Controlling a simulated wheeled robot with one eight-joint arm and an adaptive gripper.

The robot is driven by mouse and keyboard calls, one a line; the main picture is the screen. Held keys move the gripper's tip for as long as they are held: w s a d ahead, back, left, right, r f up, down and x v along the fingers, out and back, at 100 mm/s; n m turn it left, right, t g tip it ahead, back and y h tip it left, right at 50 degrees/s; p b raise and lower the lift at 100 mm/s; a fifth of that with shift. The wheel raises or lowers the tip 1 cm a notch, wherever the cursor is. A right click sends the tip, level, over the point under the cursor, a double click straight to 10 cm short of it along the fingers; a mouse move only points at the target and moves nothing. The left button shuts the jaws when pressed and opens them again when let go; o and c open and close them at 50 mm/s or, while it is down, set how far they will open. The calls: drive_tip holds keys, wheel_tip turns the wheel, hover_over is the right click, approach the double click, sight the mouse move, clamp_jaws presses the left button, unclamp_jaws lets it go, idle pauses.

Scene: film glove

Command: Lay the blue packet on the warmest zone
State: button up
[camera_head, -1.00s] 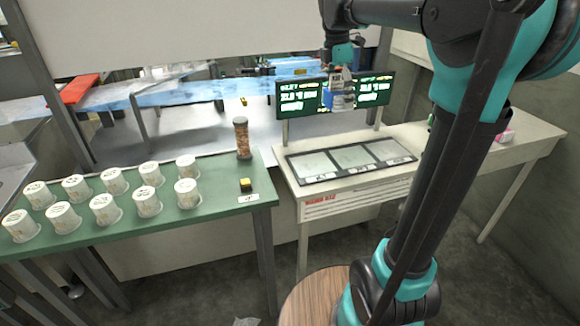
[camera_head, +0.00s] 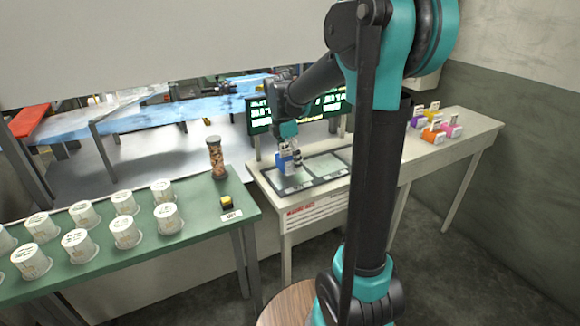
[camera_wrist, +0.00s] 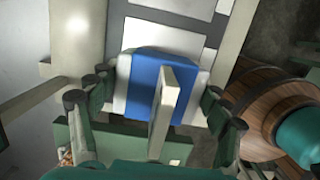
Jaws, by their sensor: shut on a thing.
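The blue packet (camera_head: 284,164), blue with white ends, is held in my gripper (camera_head: 290,148) over the left zone of a dark-framed three-zone panel (camera_head: 330,180). In the wrist view the blue packet (camera_wrist: 148,72) sits between the fingers, with a pale upright tab in front of it. Pale zones (camera_wrist: 163,35) and the dark frame show beyond it. The middle zone (camera_head: 323,166) looks bare. I cannot tell whether the packet touches the panel. The display board (camera_head: 318,109) behind is partly hidden by my arm, and its text is too blurred to read.
A green table (camera_head: 190,233) at left holds several white tubs (camera_head: 125,232), a jar (camera_head: 215,157) and a yellow-black block (camera_head: 227,203). Several colored packets (camera_head: 433,132) stand on the white bench's right end. Bench space between them and the panel is mostly hidden by my arm.

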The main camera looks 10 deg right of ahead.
drive_tip(key=shift+f, duration=1.5)
drive_tip(key=shift+f, duration=0.1)
drive_tip(key=o, duration=1.2)
drive_tip(key=shift+o, duration=0.2)
drive_tip(key=r, duration=0.4)
drive_tip(key=a+r, duration=0.1)
drive_tip(key=r, duration=0.7)
drive_tip(key=shift+s+a, duration=0.25)
drive_tip(key=shift+a, duration=0.05)
